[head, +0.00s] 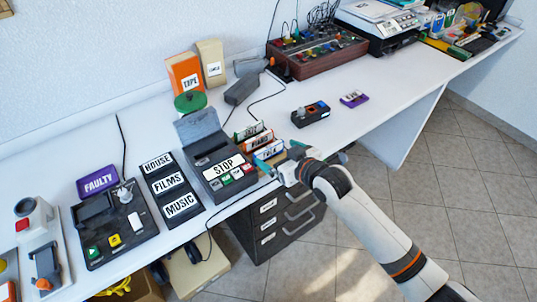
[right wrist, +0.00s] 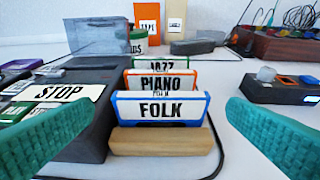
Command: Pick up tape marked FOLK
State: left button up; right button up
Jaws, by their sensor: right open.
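The tape marked FOLK (right wrist: 160,109) has a white label and a blue edge, and stands upright at the front of a short row in a wooden holder (right wrist: 162,140). It also shows in the head view (head: 268,150), just beyond my right gripper. Behind it stand an orange-edged tape marked PIANO (right wrist: 160,83) and a green-edged one marked JAZZ (right wrist: 160,65). My right gripper (head: 281,158) is open and empty. In the right wrist view its teal fingers lie left and right of FOLK, apart from it. My left gripper is not in view.
A dark player with a STOP label (right wrist: 62,94) stands close left of the tape row. A small black device (head: 310,114) and a purple tape (head: 354,98) lie to the right. A dark drawer unit (head: 275,222) stands below the table edge. A cable runs near the holder.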

aim_at(270, 148)
jog(key=shift+x, duration=2.85)
jog(key=shift+r, duration=0.15)
jog(key=shift+c, duration=0.4)
jog(key=c, duration=0.5)
